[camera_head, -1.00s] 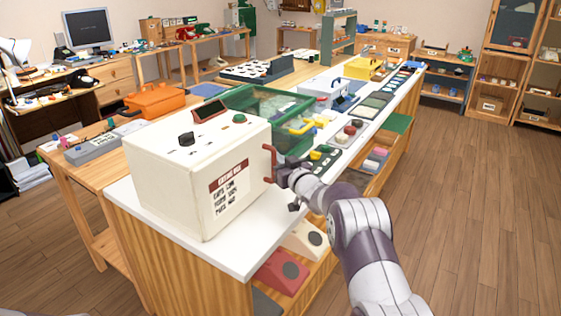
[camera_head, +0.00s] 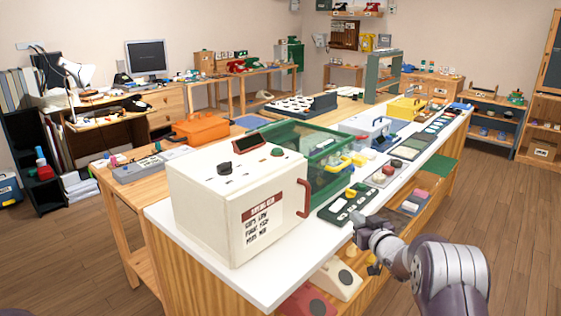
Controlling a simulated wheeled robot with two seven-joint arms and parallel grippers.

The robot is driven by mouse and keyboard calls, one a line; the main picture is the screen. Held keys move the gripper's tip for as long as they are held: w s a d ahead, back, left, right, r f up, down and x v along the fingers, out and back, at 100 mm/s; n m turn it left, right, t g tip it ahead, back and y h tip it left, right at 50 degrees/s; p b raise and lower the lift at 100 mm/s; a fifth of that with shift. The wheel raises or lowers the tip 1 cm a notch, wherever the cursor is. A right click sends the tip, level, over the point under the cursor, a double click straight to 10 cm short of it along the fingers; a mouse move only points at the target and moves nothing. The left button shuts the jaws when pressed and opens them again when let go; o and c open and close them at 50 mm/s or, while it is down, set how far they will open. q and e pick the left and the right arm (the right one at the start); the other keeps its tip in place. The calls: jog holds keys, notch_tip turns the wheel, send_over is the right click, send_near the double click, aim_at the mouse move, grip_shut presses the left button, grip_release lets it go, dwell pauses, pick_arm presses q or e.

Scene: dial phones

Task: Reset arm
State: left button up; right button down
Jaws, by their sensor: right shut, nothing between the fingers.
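My right gripper (camera_head: 362,236) is at the right edge of the white counter, just right of the white box with the red handle. It is shut and empty, apart from the red handle (camera_head: 303,198). The white box (camera_head: 235,203) stands on the near end of the counter, with a dark knob, a dark red panel and a green button on top and a printed label on its front. My right arm comes in from the lower right. My left gripper is not in view.
The white counter (camera_head: 262,285) runs away to the upper right. A green transparent crate (camera_head: 325,181) stands behind the white box, and a dark keypad panel (camera_head: 345,204) lies close to my gripper. Phones sit on the shelf below. The wooden floor (camera_head: 500,215) at right is clear.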

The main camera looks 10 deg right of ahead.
jog(key=s+d+f+m+g+h, duration=0.35)
jog(key=s+f+g, duration=0.35)
jog(key=f, duration=0.4)
jog(key=s+a+g, duration=0.3)
jog(key=s+a, duration=0.1)
jog(key=s, duration=0.6)
jog(key=s+a+g, duration=0.3)
jog(key=s+a, duration=0.2)
jog(key=s, duration=0.5)
jog(key=s+a+g, duration=0.3)
jog(key=s+a, duration=0.1)
jog(key=s, duration=0.6)
jog(key=s+a+r+n+p, duration=0.1)
jog(key=s+a+r+p, duration=0.1)
jog(key=r+p, duration=1.4)
notch_tip(320, 180, up, 2)
jog(key=shift+s+a+r+t+y+p, duration=0.2)
jog(key=shift+a+t+y+p, duration=0.1)
jog(key=shift+a+t+y, duration=0.15)
